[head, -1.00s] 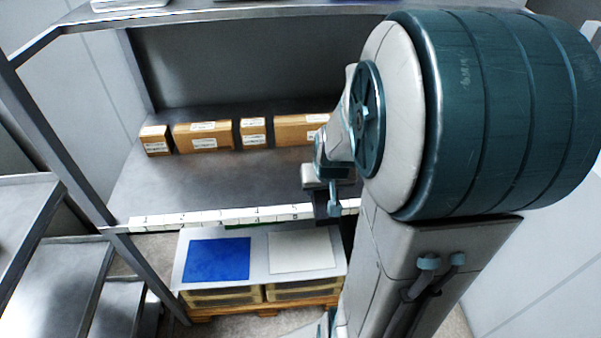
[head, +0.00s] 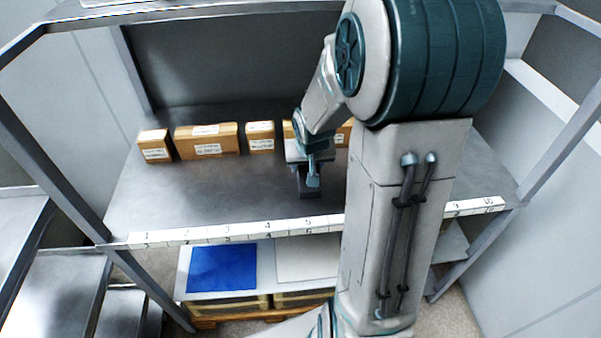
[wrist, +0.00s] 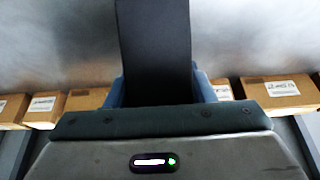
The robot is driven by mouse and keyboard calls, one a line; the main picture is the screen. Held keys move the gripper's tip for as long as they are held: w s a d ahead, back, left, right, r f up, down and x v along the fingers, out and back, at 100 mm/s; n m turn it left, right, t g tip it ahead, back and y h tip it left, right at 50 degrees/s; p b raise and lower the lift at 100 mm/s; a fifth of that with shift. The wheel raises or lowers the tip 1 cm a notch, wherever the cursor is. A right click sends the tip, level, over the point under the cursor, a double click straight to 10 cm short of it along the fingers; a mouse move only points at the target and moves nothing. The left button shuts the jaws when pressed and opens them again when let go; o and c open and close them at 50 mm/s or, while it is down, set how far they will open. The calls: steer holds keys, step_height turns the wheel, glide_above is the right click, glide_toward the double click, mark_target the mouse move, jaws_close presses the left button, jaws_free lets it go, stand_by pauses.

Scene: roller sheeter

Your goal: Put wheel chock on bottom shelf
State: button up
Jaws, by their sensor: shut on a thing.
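My gripper (head: 308,174) is shut on a black block, the wheel chock (head: 309,190), which also shows in the wrist view (wrist: 153,45) between the blue fingers. In the head view, the chock is over the grey metal shelf (head: 190,200), behind the numbered front strip and in front of the boxes. I cannot tell whether it touches the shelf. My arm hides part of the shelf to the right.
Several brown cardboard boxes (head: 208,142) stand in a row at the back of the shelf. Another shelf edge (head: 200,14) runs above. Below, a pallet (head: 235,317) carries bins with a blue sheet (head: 222,268). The shelf's left front is clear.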

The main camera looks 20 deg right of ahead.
steer(key=w, duration=0.1)
steer(key=w+f, duration=0.2)
steer(key=shift+w+a+f, duration=0.1)
steer(key=shift+w+a, duration=0.2)
steer(key=shift+w, duration=0.05)
steer(key=shift+f, duration=1.95)
steer(key=shift+f, duration=0.1)
steer(key=o, duration=0.9)
steer(key=shift+f+b, duration=0.15)
steer(key=shift+b, duration=0.2)
steer(key=o, duration=0.4)
steer(key=shift+r, duration=0.2)
